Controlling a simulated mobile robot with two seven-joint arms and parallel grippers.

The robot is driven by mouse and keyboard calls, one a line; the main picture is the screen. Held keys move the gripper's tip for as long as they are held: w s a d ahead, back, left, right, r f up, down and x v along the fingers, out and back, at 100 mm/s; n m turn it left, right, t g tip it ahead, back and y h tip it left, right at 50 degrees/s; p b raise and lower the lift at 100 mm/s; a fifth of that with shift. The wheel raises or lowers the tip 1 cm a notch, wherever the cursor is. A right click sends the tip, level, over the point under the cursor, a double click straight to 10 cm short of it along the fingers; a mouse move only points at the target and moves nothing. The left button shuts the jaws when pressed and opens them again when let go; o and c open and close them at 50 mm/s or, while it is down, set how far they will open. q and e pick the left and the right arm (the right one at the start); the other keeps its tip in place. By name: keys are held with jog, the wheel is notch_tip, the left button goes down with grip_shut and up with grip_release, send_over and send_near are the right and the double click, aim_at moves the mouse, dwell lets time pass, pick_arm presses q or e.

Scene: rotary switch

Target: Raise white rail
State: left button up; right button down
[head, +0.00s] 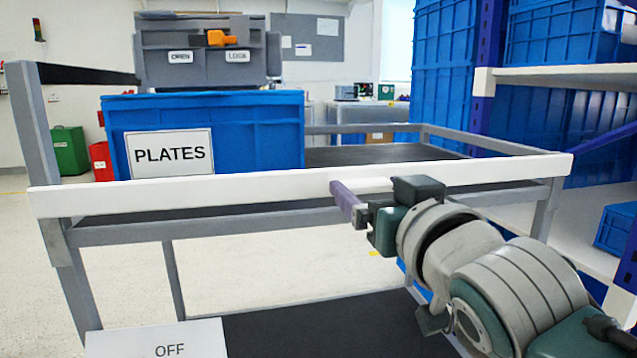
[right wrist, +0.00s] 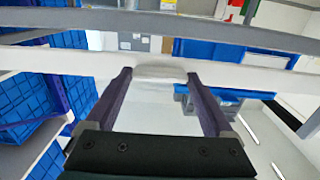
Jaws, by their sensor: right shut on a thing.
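The white rail (head: 200,190) is a long bar across the front of a grey metal cart. It spans the whole front and stands above the cart's grey upper frame bar, with a gap between them at the right. My right gripper (head: 345,197) is at the rail, right of its middle, with a purple finger against its front face. In the right wrist view the two purple fingers (right wrist: 160,76) reach the white rail (right wrist: 240,76), and the gripper is shut on it. The exact contact is partly hidden. My left gripper is not in view.
A blue crate labelled PLATES (head: 250,135) stands on the cart behind the rail, with a grey case (head: 200,60) on top. A white panel marked OFF (head: 155,340) is at the lower left. Blue bins on shelving (head: 550,75) stand close on the right.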

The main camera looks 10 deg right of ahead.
jog(key=shift+r, duration=0.45)
grip_release()
jog(key=shift+f, duration=0.1)
jog(key=shift+f, duration=0.1)
jog(key=shift+s, duration=0.5)
jog(key=s+p, duration=0.2)
jog(key=s, duration=0.7)
jog(key=shift+d+p, duration=0.15)
jog(key=shift+p, duration=0.2)
